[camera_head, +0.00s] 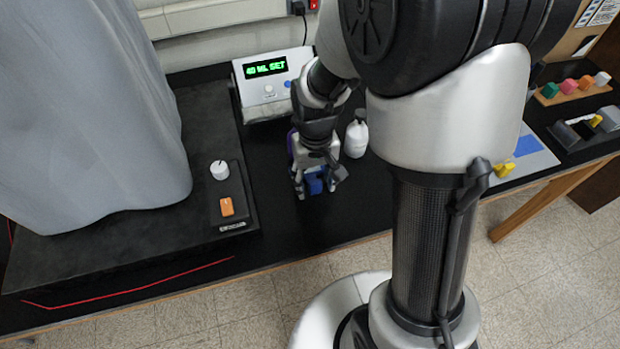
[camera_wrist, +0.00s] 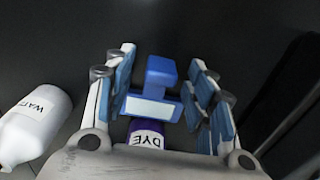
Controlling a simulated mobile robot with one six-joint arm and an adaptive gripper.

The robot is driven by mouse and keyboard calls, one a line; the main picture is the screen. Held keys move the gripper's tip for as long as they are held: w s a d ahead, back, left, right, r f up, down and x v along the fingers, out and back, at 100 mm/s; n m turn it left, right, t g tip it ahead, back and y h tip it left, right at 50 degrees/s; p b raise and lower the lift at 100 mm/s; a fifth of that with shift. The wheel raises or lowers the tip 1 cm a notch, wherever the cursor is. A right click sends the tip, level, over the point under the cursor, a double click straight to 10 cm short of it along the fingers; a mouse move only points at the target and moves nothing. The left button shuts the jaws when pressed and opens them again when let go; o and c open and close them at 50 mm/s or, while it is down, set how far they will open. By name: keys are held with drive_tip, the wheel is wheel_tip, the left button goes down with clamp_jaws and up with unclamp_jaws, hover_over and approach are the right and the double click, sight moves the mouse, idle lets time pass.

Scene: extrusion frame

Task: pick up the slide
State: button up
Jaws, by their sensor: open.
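A blue block-like piece with a pale front face (camera_wrist: 150,107), which I take to be the slide, lies between my fingers in the wrist view. It also shows as a blue patch (camera_head: 315,184) at the fingertips in the head view. My gripper (camera_wrist: 160,78) is open, with one blue-padded finger on each side of the piece. A gap shows on at least part of each side; I cannot tell whether any pad touches it. In the head view my gripper (camera_head: 317,188) points down, low over the black bench. It hides part of the piece.
A bottle labelled DYE (camera_wrist: 146,134) stands close to the blue piece, partly hidden by my gripper. A white bottle (camera_head: 356,138) is just right of my gripper. A display box (camera_head: 267,88) stands behind. A dark platform with knobs (camera_head: 228,204) is left. The bench front is clear.

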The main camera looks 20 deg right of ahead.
drive_tip(key=shift+c, duration=0.4)
clamp_jaws()
drive_tip(key=shift+r, duration=0.15)
idle(0.4)
